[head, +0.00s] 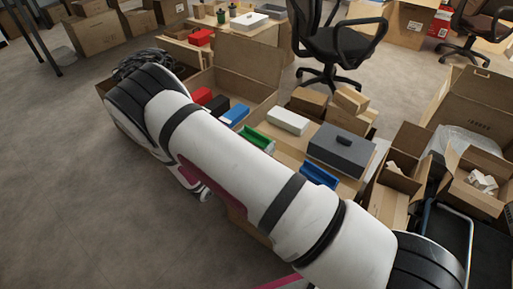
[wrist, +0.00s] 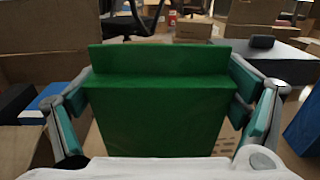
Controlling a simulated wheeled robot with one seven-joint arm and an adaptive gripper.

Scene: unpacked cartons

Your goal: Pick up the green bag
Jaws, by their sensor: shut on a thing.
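The green bag (wrist: 158,118) looks like a boxy green block with a stepped upper edge. It fills the middle of the wrist view, between the two fingers of my gripper (wrist: 162,88), which is shut on it. In the head view a green thing (head: 257,140) shows just beyond my arm, beside a white box; it seems to be the same bag, partly hidden by the arm. My arm hides most of the gripper there. I cannot tell whether the bag is clear of the table.
A table holds a white box (head: 287,121), a dark grey case (head: 341,149), a blue tray (head: 319,176) and a blue box (head: 235,115). Open cartons (head: 401,163) crowd the right. An office chair (head: 335,45) stands behind. The floor at left is clear.

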